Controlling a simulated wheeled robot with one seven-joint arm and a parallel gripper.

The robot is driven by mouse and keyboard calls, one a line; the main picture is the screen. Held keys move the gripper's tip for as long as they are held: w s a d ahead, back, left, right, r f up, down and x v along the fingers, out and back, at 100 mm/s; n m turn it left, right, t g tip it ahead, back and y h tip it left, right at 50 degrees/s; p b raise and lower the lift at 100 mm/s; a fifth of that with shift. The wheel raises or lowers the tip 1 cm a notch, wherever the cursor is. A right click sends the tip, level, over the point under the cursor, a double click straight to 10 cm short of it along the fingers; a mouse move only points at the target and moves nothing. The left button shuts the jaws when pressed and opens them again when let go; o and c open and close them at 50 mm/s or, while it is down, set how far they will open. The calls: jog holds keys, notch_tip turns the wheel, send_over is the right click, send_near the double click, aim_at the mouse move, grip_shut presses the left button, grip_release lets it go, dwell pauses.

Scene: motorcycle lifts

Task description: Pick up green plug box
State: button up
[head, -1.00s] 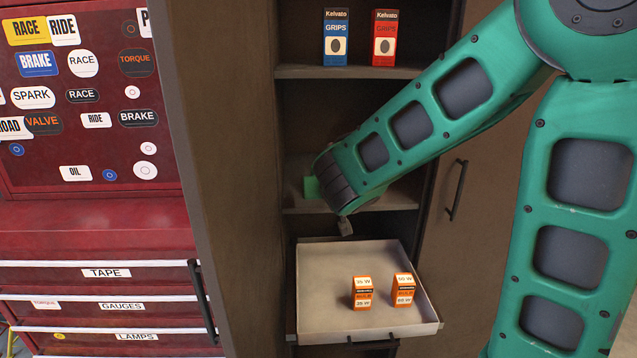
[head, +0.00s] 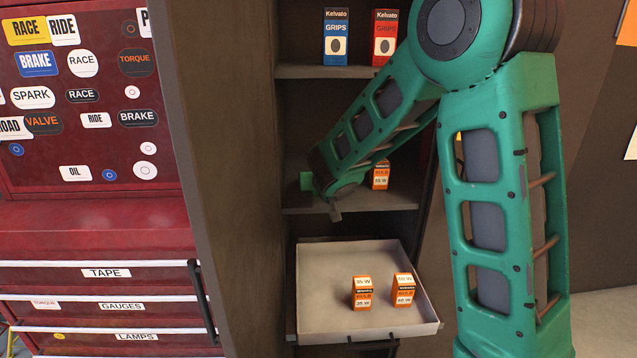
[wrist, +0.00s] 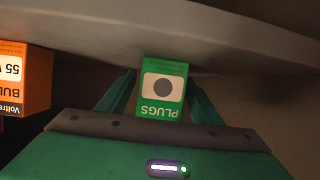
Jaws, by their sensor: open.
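The green plug box (wrist: 161,90) shows in the wrist view, its PLUGS label upside down in the picture. My gripper (wrist: 162,84) is open, with one finger on each side of the box. I cannot tell whether either finger touches it. In the head view my arm reaches into the cabinet at the middle shelf (head: 405,196). A small green patch shows at the arm's far end there; I cannot tell whether it is the box or my gripper. My arm hides most of that spot.
An orange bulb box (head: 380,176) stands on the same shelf; an orange box (wrist: 22,78) shows close left in the wrist view. Below, a pulled-out tray (head: 325,300) holds two orange bulb boxes. Blue (head: 337,37) and red (head: 385,37) grips boxes stand above.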

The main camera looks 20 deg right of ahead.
jog(key=shift+w, duration=0.1)
jog(key=c, duration=1.3)
jog(key=shift+o, duration=0.2)
